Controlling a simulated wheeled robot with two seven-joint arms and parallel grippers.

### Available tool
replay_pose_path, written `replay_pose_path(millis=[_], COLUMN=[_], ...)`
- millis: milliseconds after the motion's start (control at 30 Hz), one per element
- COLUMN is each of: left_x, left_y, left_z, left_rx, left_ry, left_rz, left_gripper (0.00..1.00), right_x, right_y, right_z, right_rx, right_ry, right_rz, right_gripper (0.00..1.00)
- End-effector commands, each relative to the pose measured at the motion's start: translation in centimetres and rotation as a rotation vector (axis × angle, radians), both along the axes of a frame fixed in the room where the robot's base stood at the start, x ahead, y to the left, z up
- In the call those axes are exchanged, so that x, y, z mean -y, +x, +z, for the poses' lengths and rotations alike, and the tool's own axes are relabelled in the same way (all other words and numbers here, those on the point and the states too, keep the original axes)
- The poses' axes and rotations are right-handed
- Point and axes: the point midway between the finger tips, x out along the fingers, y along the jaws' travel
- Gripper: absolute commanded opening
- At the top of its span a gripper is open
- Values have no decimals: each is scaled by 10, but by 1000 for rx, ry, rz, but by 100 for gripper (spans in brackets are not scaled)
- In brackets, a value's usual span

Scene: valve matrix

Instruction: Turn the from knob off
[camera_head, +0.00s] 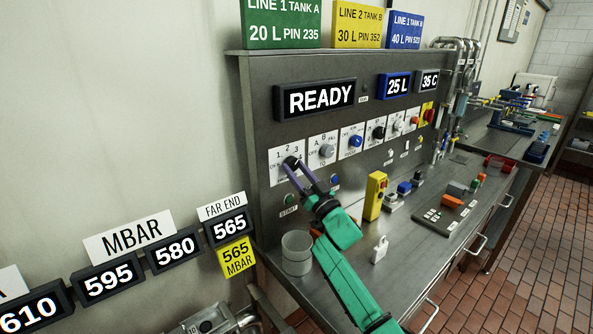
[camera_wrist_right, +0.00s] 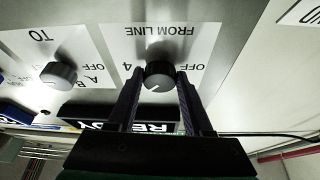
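The from knob (camera_head: 291,163) is a dark round knob on a white plate marked OFF, 1, 2, 3 and 4, at the left end of the panel's knob row. In the right wrist view the knob (camera_wrist_right: 159,75) shows upside down under FROM LINE, with its light pointer mark angled to the lower left, away from OFF. My right gripper (camera_head: 298,166) has its fingertips at the knob. In the right wrist view the gripper (camera_wrist_right: 160,82) has one finger on each side of the knob; whether they press on it is unclear. My left gripper is out of view.
The TO knob (camera_head: 327,151) is close by on the right, with a blue knob (camera_head: 355,141) beyond it. A grey cup (camera_head: 296,252) and a yellow box (camera_head: 375,196) stand on the bench below. The READY display (camera_head: 315,100) is above the knobs.

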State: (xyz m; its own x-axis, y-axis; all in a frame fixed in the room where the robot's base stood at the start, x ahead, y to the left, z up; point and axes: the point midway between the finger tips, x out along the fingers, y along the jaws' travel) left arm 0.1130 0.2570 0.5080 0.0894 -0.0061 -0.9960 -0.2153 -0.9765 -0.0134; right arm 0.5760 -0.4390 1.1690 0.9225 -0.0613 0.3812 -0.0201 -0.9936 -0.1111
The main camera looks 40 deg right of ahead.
Motion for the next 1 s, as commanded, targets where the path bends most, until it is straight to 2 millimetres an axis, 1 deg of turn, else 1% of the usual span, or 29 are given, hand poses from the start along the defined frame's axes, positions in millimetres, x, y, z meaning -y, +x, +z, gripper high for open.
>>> replay_pose_path(millis=[33,67,267,467,667,1000], left_x=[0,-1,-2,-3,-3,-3], left_y=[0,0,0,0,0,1], left_z=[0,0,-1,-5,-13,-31], left_rx=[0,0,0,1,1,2], left_ry=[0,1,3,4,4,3], left_rz=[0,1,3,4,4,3], left_gripper=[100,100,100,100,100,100], right_x=[1,1,1,1,3,7], right_y=[0,0,0,0,0,0], right_z=[0,0,-1,-2,-3,-2], right_rx=[-1,-1,-2,-3,-6,-12], right_ry=[2,2,-7,-60,-180,-486], right_rz=[-1,-1,-2,-1,-2,-2], right_gripper=[9,0,0,0,0,0])
